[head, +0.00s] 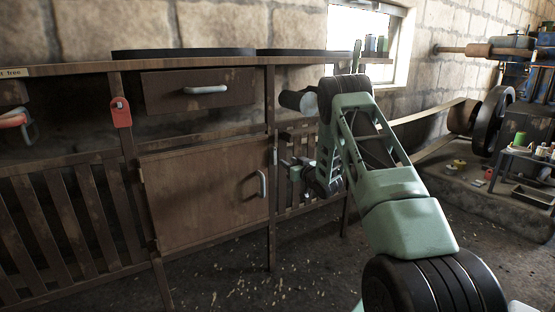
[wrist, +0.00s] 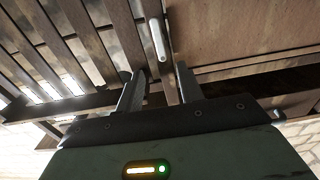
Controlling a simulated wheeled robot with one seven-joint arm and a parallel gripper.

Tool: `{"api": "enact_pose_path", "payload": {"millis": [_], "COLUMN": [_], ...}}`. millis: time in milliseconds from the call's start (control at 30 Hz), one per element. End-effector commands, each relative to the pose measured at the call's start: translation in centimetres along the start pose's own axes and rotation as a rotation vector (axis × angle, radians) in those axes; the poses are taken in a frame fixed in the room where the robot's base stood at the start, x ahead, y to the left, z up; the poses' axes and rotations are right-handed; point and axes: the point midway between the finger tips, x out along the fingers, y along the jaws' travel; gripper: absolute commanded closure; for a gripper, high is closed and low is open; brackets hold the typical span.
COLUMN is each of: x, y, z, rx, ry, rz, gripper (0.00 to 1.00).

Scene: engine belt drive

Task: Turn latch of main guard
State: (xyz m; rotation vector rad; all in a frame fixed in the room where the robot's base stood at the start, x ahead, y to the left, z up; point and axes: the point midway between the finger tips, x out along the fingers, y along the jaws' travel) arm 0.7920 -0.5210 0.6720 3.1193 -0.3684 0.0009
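A pale, narrow bar (wrist: 158,40) is fixed on a dark wooden upright between slats and a brown panel in the wrist view. It could be the latch, but I cannot tell for sure. My gripper (wrist: 160,71) has its two fingers apart, with nothing between the tips. The bar lies just beyond the tips, in line with the gap. In the head view my gripper (head: 297,174) is by the slatted front right of the cabinet door, partly hidden by my arm. I cannot make out a main guard clearly.
A wooden bench (head: 90,67) runs along the stone wall, with a drawer (head: 190,93), a handled cabinet door (head: 205,190) and a red tag-like piece (head: 121,112). A belt (head: 440,110) runs to a dark wheel (head: 492,122) at right.

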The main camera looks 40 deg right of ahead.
Motion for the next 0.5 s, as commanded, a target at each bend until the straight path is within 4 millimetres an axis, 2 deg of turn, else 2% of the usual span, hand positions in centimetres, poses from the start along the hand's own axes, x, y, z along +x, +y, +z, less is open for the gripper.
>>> {"api": "enact_pose_path", "payload": {"millis": [100, 300, 500], "x": [2.6, 6.4, 8.5], "y": [-0.1, -0.1, 0.0], "z": [0.2, 0.2, 0.1], "rx": [-0.001, 0.000, 0.000], "ry": [0.003, 0.002, 0.000], "rz": [-0.001, -0.001, 0.000], "gripper": [0.63, 0.63, 0.63]}}
